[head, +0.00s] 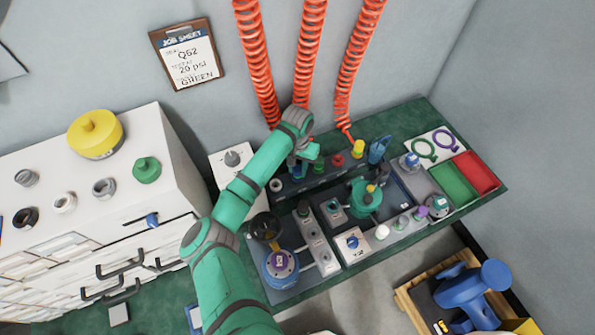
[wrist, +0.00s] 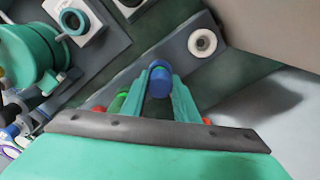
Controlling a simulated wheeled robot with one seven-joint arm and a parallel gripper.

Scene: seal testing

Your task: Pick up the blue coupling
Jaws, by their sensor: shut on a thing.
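The blue coupling (wrist: 159,83) is a small blue cylinder between the two fingertips of my gripper (wrist: 159,79) in the wrist view. The fingers are shut on its sides. It is over the dark rack strip (wrist: 185,58); I cannot tell whether it still touches the strip. In the head view my gripper (head: 302,163) is at the rack at the back of the green bench, and my arm mostly hides the blue coupling there.
A green coupling (head: 318,164), a red one (head: 338,159) and a yellow one (head: 358,148) stand in a row right of my gripper. A white ring (head: 275,185) sits at the left end. Red coiled hoses (head: 308,50) hang behind. A teal vessel (head: 364,198) stands in front.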

